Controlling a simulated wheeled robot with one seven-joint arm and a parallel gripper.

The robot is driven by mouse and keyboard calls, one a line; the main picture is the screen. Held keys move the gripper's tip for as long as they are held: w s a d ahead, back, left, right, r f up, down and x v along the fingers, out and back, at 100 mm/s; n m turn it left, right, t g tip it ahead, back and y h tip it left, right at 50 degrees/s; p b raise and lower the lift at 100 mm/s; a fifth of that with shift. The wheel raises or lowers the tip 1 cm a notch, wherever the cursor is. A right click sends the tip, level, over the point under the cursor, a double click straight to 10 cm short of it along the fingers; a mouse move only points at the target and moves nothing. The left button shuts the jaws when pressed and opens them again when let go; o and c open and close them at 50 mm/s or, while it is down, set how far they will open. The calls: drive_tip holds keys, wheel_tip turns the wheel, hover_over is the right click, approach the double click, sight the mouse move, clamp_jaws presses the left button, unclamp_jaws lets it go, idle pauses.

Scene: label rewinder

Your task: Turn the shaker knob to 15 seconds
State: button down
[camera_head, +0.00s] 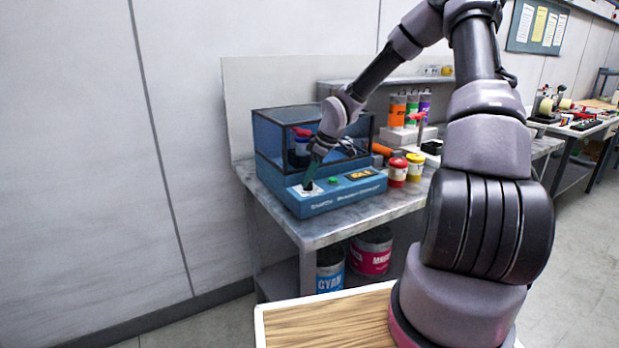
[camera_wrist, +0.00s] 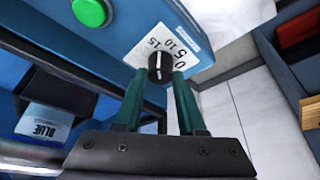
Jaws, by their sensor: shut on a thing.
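The shaker (camera_head: 337,198) is a blue machine with a clear-walled chamber on the bench. Its black knob (camera_wrist: 159,66) sits on a white dial plate (camera_wrist: 143,52) marked 0, 5, 10 and 15. My gripper (camera_wrist: 159,74) is shut on the knob, with one green finger on each side. In the head view my gripper (camera_head: 308,184) reaches down to the left end of the front panel, where it hides the knob.
A green button (camera_wrist: 89,12) lies beside the dial; it also shows in the head view (camera_head: 333,180). A jar labelled BLUE (camera_wrist: 44,122) is in the chamber. Red (camera_head: 398,171) and yellow (camera_head: 414,168) ink cans stand right of the shaker. Larger cans sit below the bench.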

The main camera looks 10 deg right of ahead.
idle(0.6)
drive_tip(key=c, duration=0.5)
unclamp_jaws()
drive_tip(key=shift+d, duration=0.1)
drive_tip(key=v, duration=1)
drive_tip(key=shift+r, duration=0.35)
drive_tip(key=shift+s, duration=0.15)
